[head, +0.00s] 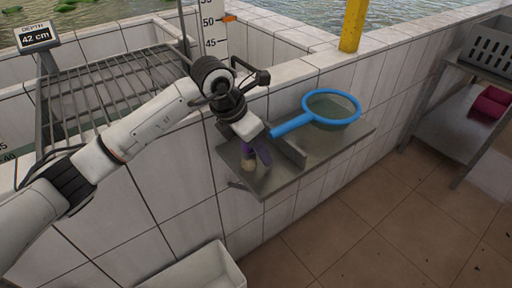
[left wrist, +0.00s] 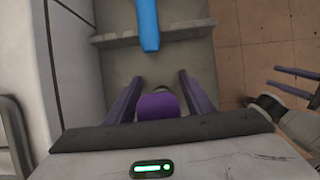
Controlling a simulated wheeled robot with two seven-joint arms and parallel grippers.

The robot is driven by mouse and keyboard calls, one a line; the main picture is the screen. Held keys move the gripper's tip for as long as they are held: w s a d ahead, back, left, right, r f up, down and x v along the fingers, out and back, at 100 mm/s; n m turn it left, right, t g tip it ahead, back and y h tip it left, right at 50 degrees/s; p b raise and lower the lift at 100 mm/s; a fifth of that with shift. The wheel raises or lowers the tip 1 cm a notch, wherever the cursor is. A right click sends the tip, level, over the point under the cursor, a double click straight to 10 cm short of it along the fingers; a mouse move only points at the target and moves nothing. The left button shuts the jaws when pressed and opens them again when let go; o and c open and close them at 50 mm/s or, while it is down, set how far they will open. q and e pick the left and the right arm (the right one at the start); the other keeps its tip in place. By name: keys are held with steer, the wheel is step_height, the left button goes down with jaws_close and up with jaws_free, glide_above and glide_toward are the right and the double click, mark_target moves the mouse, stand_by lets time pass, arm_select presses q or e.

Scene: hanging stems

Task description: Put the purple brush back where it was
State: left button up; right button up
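The purple brush (head: 248,161) stands upright on the near-left part of a grey wall shelf (head: 283,184), its tan end low down. My left gripper (head: 256,154) is over the shelf, pointing down, with its dark purple fingers on either side of the brush. In the left wrist view the brush's purple top (left wrist: 158,106) sits between the two fingers, with narrow gaps at its sides. The lower part of the brush is mostly hidden there. My right gripper (left wrist: 291,83) shows at the right edge of the left wrist view, fingers apart and nothing between them.
A blue-rimmed net (head: 332,109) lies on the shelf's right part, beyond a raised divider (head: 289,152). A tiled tank wall stands behind, with a wire rack (head: 110,88) and a depth display (head: 35,35) at left. A white bin (head: 200,270) is below.

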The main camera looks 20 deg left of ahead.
arm_select(q)
steer(key=shift+r, duration=0.1)
steer(key=v, duration=1.2)
